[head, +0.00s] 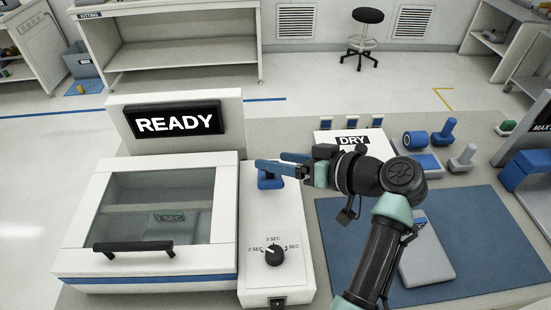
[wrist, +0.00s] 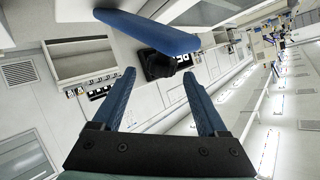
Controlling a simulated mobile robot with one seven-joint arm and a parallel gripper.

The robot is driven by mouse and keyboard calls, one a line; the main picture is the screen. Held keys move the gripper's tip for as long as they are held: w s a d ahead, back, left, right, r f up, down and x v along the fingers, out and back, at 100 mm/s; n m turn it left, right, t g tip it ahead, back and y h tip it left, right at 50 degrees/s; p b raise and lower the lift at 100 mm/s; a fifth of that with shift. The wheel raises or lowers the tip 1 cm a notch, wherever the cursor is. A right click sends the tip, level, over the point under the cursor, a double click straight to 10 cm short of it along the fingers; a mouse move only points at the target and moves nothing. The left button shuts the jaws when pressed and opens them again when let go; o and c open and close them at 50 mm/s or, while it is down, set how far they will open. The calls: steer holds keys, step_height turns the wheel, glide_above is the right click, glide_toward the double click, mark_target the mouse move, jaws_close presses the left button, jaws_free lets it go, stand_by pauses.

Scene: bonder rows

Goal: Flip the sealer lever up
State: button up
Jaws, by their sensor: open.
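The sealer (head: 160,215) stands at the left with its lid shut and its screen (head: 178,122) reading READY. A blue piece, which looks like the lever (head: 268,181), sits at the back of the white control panel (head: 270,215) at its right. My gripper (head: 270,161) is open and empty, just above this blue piece, its fingers pointing left. In the wrist view, a blue bar (wrist: 150,31), likely the lever, crosses ahead of the open fingers (wrist: 158,78), not between them. I cannot tell whether they touch. My fingers partly cover the lever in the head view.
A black dial (head: 274,255) marked 2, 3 and 4 SEC is on the panel's front half. A blue mat (head: 340,235) with a grey and white item (head: 427,255) lies at the right.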

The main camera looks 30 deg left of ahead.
steer(key=b+v, duration=0.2)
steer(key=v, duration=0.9)
steer(key=shift+d+r, duration=0.25)
